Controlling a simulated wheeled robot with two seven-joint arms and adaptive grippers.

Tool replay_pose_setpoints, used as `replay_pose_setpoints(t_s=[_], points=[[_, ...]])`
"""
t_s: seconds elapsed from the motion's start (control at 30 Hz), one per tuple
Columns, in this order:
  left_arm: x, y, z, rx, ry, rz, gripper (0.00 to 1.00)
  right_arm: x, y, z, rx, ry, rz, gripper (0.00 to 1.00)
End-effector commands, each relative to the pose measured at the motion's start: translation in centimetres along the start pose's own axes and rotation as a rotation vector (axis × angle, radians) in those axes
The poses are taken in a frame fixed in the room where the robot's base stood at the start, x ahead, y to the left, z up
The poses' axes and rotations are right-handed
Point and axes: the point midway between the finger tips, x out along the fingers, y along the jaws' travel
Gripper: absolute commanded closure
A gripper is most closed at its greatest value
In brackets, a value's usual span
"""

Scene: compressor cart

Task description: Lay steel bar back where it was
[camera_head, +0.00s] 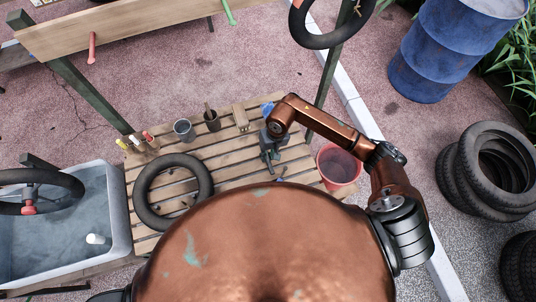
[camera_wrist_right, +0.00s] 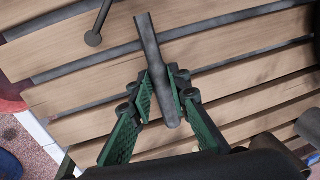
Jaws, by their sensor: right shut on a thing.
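The steel bar (camera_wrist_right: 152,55) is a grey rod seen in the right wrist view. It runs from the upper middle down between the fingers of my right gripper (camera_wrist_right: 161,77). The green-padded fingers are shut on it, over the slatted wooden bench (camera_wrist_right: 85,90). Whether the bar touches the slats is unclear. In the head view my right gripper (camera_head: 269,154) is over the right part of the bench (camera_head: 228,166), and the bar is hard to make out there. My left gripper is not in view.
A black inner tube (camera_head: 141,190) lies on the bench's left. Behind are a grey cup (camera_head: 184,130), a dark pot (camera_head: 212,121) and a wooden block (camera_head: 240,117). A red bucket (camera_head: 339,167) stands right, a water tub (camera_head: 123,215) left. A thin dark rod (camera_wrist_right: 98,25) lies near the bar.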

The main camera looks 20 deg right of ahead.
Motion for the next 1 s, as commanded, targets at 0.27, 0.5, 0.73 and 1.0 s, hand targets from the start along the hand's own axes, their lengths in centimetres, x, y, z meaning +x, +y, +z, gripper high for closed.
replay_pose_setpoints(t_s=[0.27, 0.5, 0.73, 1.0], points=[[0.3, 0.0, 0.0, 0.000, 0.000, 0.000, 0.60, 0.2, 0.0, 0.0, 0.000, 0.000, 0.000, 0.72], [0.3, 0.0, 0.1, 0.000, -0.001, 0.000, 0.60, 0.2, 0.0, 0.0, 0.000, 0.000, 0.000, 0.66], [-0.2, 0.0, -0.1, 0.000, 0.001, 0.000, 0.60, -0.2, 0.0, 0.1, 0.001, -0.001, 0.000, 0.66], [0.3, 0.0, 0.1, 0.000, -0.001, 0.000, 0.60, -4.9, 0.1, -0.2, -0.003, 0.005, 0.004, 0.66]])
